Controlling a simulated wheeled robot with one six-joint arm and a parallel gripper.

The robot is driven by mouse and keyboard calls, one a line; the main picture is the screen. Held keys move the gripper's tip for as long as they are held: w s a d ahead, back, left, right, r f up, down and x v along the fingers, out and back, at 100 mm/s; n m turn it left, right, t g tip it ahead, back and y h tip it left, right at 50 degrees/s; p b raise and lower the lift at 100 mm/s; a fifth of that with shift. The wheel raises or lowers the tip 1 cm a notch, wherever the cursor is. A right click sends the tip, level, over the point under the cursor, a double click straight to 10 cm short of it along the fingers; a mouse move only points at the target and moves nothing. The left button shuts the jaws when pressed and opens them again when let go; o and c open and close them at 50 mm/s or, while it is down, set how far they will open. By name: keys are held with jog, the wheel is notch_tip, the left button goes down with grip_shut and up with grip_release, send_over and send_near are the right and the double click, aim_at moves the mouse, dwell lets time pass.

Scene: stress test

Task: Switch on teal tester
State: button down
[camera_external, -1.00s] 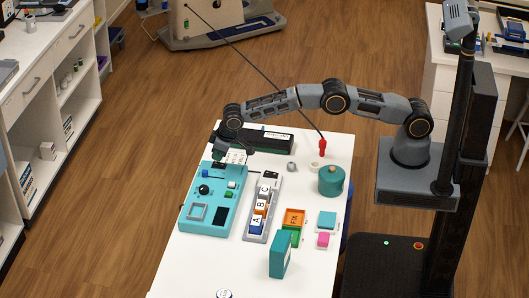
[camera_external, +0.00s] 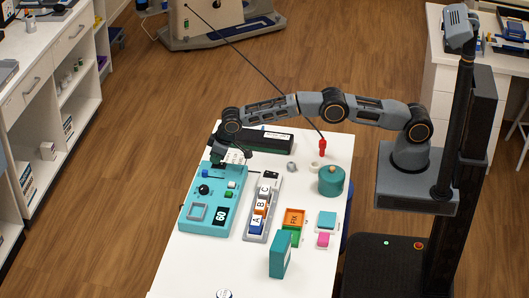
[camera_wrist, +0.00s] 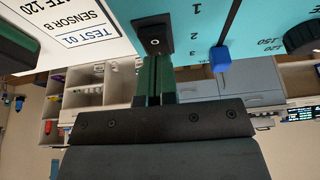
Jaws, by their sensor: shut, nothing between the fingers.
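The teal tester (camera_external: 190,222) lies on the left of the white table. Its small display (camera_external: 221,215) is lit and reads 60. A black knob (camera_external: 203,189) and a blue slider (camera_external: 205,174) sit on its upper left part. The blue slider also shows in the wrist view (camera_wrist: 219,58), beside printed numbers. My gripper (camera_external: 217,161) is at the tester's far edge. In the wrist view its green fingers (camera_wrist: 154,72) are together and empty, their tips close to a black switch (camera_wrist: 155,38) on the panel. I cannot tell whether they touch it.
A printed card (camera_wrist: 75,25) stands by the tester's far edge. A lettered block rack (camera_external: 274,215) is just right of the tester. The table's front left is clear.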

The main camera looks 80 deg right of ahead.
aim_at(223, 164)
jog(key=shift+s+f+b, duration=0.4)
jog(key=shift+f, duration=0.2)
jog(key=shift+s, duration=0.5)
jog(key=shift+r, duration=0.1)
jog(key=r, duration=0.1)
jog(key=r+p, duration=0.1)
jog(key=r, duration=0.3)
jog(key=shift+s+r+p, duration=0.1)
jog(key=shift+s+p, duration=0.15)
jog(key=shift+p, duration=0.1)
jog(key=b+v, duration=0.2)
jog(key=v, duration=0.7)
jog(key=shift+r, duration=0.2)
jog(key=shift+w+d+r, duration=0.1)
jog(key=shift+w+r, duration=0.2)
jog(key=shift+w, duration=0.15)
